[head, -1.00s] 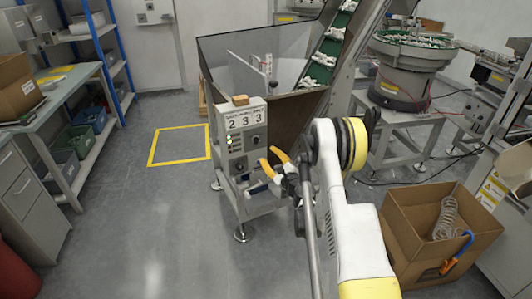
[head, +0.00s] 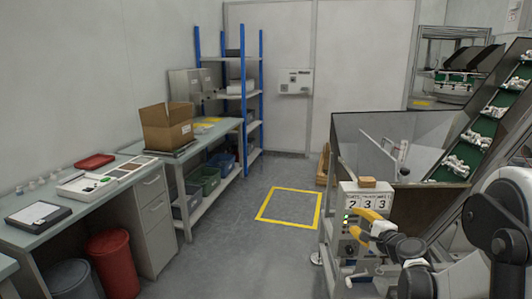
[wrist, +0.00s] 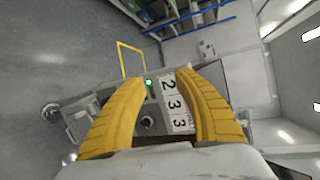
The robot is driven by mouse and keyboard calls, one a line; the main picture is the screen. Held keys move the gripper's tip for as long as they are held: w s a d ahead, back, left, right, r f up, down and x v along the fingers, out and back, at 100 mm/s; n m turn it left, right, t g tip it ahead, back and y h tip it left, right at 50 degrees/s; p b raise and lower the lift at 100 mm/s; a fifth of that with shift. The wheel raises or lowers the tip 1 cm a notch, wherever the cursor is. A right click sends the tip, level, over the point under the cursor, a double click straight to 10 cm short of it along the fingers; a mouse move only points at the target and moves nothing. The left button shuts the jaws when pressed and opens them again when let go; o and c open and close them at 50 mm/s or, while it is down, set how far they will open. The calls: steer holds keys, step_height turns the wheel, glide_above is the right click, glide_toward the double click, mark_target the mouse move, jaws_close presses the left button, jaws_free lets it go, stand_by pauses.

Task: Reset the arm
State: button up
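My gripper (head: 362,226) has yellow fingers and is at the lower right of the head view, in front of the hopper's control box (head: 352,205). In the wrist view my gripper (wrist: 166,76) has its fingers spread apart, with nothing held between them. Through the gap I see the control box (wrist: 148,122) with its number plates, a lit green lamp and a black knob. I cannot tell how far the fingertips are from the box. My arm comes in from the right edge of the head view and is partly cut off.
The hopper (head: 362,130) and its green conveyor (head: 483,125) stand at the right. A yellow floor square (head: 262,217) lies empty on open floor. Workbenches (head: 140,190) with a cardboard box (head: 166,128) line the left. A red bin (head: 112,265) stands below. Blue-posted shelving (head: 262,90) is behind.

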steer(key=s+a+r+n+g, duration=0.2)
steer(key=s+a+r+n, duration=0.1)
steer(key=s+a+n, duration=0.4)
steer(key=s+a+r+n+g, duration=0.3)
steer(key=s+a+r, duration=0.1)
steer(key=s, duration=0.5)
steer(key=s+f+n+g+h, duration=0.1)
steer(key=s+f+n, duration=0.1)
steer(key=s, duration=0.8)
steer(key=s+f+n+g+h, duration=0.1)
steer(key=s+n, duration=0.4)
steer(key=s, duration=0.6)
steer(key=shift+s+f+n+g+h, duration=0.3)
steer(key=shift+f+g+h, duration=0.1)
steer(key=shift+f+h, duration=0.15)
steer(key=shift+w+d, duration=0.1)
stand_by(3.6)
